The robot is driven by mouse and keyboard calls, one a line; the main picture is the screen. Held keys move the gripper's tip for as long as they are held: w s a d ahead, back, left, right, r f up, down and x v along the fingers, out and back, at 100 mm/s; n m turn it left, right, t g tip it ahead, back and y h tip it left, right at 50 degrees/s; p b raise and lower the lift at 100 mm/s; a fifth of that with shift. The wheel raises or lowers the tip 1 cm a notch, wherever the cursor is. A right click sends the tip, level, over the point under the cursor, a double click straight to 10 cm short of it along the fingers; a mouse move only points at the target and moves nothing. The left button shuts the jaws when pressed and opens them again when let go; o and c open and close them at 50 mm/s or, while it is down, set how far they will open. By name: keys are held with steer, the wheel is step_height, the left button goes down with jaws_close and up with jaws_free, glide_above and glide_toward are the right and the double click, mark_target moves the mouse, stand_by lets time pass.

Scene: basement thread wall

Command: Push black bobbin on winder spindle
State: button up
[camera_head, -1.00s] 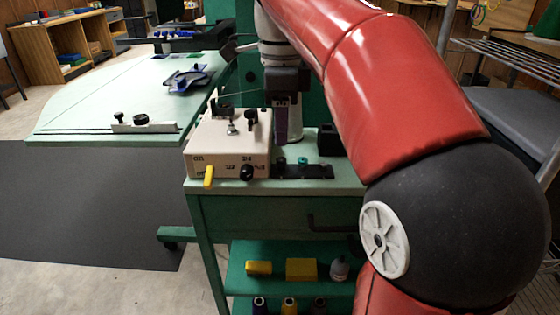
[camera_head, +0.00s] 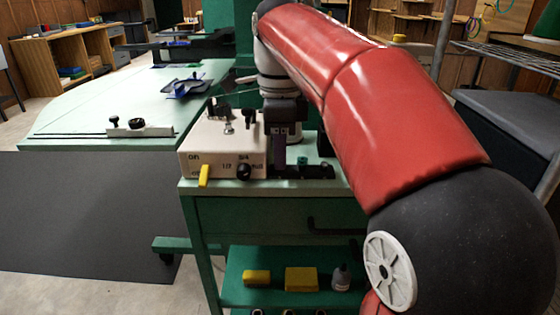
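The winder is a cream box (camera_head: 222,150) on the green cart, with small metal and black posts on top, a yellow lever (camera_head: 204,177) and a black knob (camera_head: 243,171) in front. Which post is the spindle is hard to tell. My gripper (camera_head: 279,172) points down just right of the winder, its purple-sided finger low over the left end of a black bobbin tray (camera_head: 306,173). Whether its fingers are open or hold anything does not show. A teal bobbin (camera_head: 303,161) stands on the tray, with a small dark piece (camera_head: 326,166) to its right. I cannot make out the black bobbin; the gripper hides the tray's left end.
A pale green table (camera_head: 90,115) with a white clamp bar (camera_head: 140,130) and a blue tool (camera_head: 188,87) stands left of the cart. A lower shelf (camera_head: 243,297) holds yellow boxes (camera_head: 301,279) and a small bottle (camera_head: 341,276). A wire shelf is at right.

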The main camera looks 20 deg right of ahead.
jaws_close()
steer(key=shift+r, duration=0.1)
steer(key=shift+r+p, duration=1.7)
steer(key=shift+p, duration=0.25)
